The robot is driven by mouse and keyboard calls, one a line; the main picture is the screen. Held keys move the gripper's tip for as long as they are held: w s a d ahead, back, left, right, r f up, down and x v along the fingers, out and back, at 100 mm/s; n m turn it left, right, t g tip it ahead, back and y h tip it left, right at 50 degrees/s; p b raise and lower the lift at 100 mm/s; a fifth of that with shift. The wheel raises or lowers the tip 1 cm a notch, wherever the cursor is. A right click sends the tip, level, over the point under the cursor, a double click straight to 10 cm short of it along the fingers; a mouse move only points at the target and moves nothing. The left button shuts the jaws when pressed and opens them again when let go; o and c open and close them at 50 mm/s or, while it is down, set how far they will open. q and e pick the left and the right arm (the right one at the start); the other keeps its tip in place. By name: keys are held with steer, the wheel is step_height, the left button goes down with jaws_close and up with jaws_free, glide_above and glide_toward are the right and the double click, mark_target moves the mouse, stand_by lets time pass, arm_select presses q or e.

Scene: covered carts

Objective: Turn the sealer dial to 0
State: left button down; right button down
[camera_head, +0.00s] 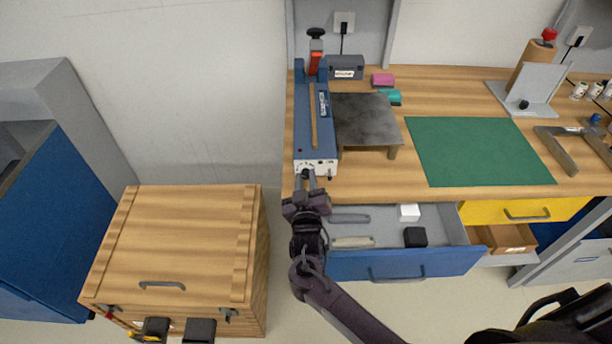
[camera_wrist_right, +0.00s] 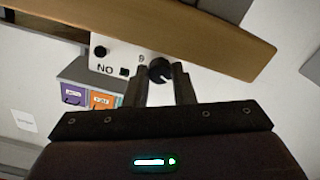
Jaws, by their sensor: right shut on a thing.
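The sealer (camera_head: 313,120) is a long blue device standing at the left end of the wooden workbench, with a white control panel at its front end. The panel (camera_wrist_right: 105,58) shows in the right wrist view with a black knob, the letters NO and a digit that looks like 9. The sealer dial (camera_wrist_right: 159,68) is dark and round. My right gripper (camera_wrist_right: 160,83) is shut on the dial, one finger on each side of it. In the head view my right gripper (camera_head: 306,180) reaches the panel from the front and partly hides the dial.
A blue drawer (camera_head: 420,263) stands open below the bench, right of my right arm. A dark metal plate stand (camera_head: 365,115) is right of the sealer, then a green mat (camera_head: 480,150). A wooden chest (camera_head: 170,240) stands on the floor at left.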

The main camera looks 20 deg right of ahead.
steer(key=shift+n+p, duration=0.85)
steer(key=shift+n, duration=1.15)
steer(key=c, duration=1.5)
jaws_free()
step_height(320, 180, up, 20)
steer(key=b, duration=0.1)
steer(key=shift+b, duration=0.3)
